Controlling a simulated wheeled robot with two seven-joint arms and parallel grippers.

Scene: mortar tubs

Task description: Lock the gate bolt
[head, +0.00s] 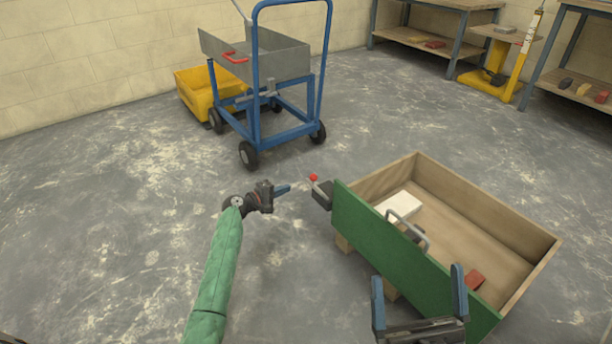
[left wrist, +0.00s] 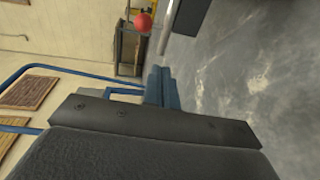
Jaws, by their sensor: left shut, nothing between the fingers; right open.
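The bolt's red ball knob (head: 313,177) stands at the left end of the green gate panel (head: 385,250) of a wooden box, beside a dark bolt housing (head: 323,195). My left gripper (head: 283,189) is shut and empty, a short way left of the knob and apart from it. In the left wrist view the knob (left wrist: 143,23) and a pale metal rod (left wrist: 167,28) show at the top, beyond my shut blue fingers (left wrist: 160,88). My right gripper (head: 418,298) is open and empty at the bottom, in front of the panel. How far the bolt is slid I cannot tell.
The wooden box (head: 487,208) holds a white block (head: 398,206) and a reddish block (head: 473,280). A grey handle (head: 420,240) is at the panel's top. A blue cart (head: 285,125) and yellow tub (head: 196,92) stand farther back. The floor on the left is clear.

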